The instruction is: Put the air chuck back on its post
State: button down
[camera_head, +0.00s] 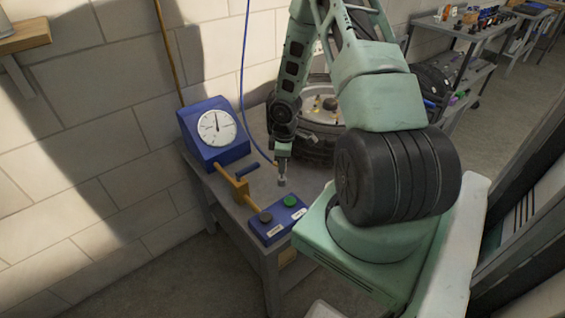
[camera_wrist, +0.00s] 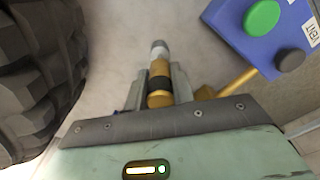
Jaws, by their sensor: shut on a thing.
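The air chuck, a small brass and silver cylinder with a dark band, lies between the fingers of my gripper (camera_wrist: 160,92) in the wrist view, its silver tip (camera_wrist: 159,48) pointing away from me. In the head view my gripper (camera_head: 283,160) points down over the bench, shut on the chuck (camera_head: 282,182). I cannot tell whether the tip touches the bench top. One yellow rod (camera_wrist: 238,82) shows right of the gripper in the wrist view.
A blue box (camera_head: 277,219) with green and black buttons sits at the bench's front. A blue gauge box (camera_head: 213,133) stands at the back left. A blue hose (camera_head: 243,75) hangs down behind the gripper. A tyre (camera_head: 313,148) lies close right of it.

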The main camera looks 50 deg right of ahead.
jog(key=shift+f+b, duration=0.95)
jog(key=shift+f, duration=0.55)
jog(key=c, duration=0.6)
grip_release()
jog(key=shift+c, duration=0.2)
notch_tip(320, 180, up, 8)
jog(key=p, duration=0.8)
jog(key=shift+r, duration=0.1)
